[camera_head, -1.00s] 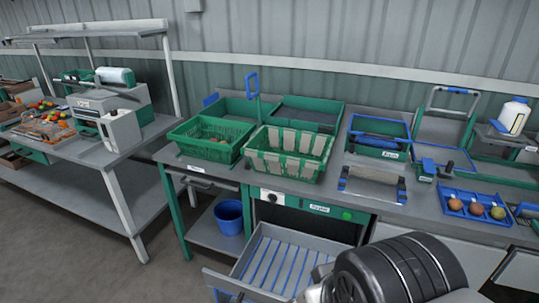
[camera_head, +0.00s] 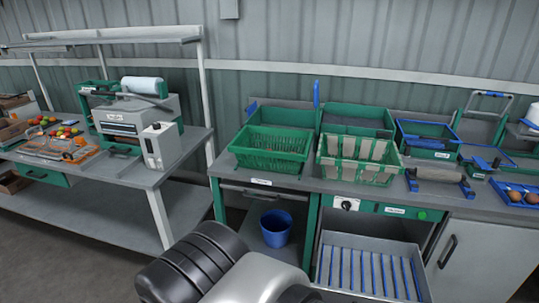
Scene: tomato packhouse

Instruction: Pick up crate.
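A green mesh crate (camera_head: 266,161) stands on the left part of the grey bench, its inside mostly hidden by its front wall. A second green crate with beige panels (camera_head: 357,173) stands just to its right. I cannot tell which of the two the task means. My arm crosses the bottom of the view as black ribbed and grey links. My gripper is not in view, and nothing visible touches either crate.
Green trays stand behind the crates; a blue-rimmed green bin (camera_head: 428,151) is to the right. Below, a blue bucket (camera_head: 276,229) sits on a shelf and a slatted drawer (camera_head: 370,271) stands open. Left, another table (camera_head: 150,178) holds a machine and tomatoes. Floor between is clear.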

